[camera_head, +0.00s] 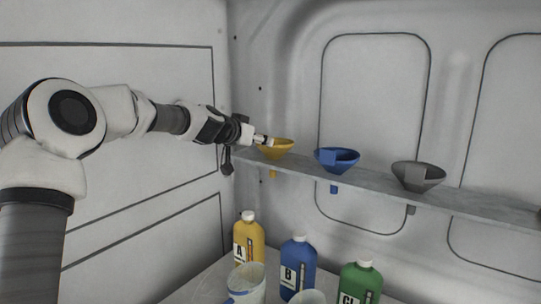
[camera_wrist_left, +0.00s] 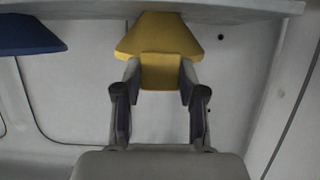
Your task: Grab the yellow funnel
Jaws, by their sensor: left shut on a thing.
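The yellow funnel (camera_head: 277,149) sits at the left end of a grey shelf, with its spout hanging below the shelf. My left gripper (camera_head: 262,140) reaches it from the left and is shut on the funnel's near edge. In the left wrist view the yellow funnel (camera_wrist_left: 160,42) is at the top middle, and its squared tab lies between the two fingertips of my left gripper (camera_wrist_left: 160,78). My right gripper is not in view.
A blue funnel (camera_head: 338,159) and a grey funnel (camera_head: 418,175) sit farther right along the shelf (camera_head: 375,172). Below stand a yellow bottle (camera_head: 249,243), a blue bottle (camera_head: 298,266), a green bottle (camera_head: 360,284) and a whitish jug (camera_head: 247,282). Walls close in behind and at left.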

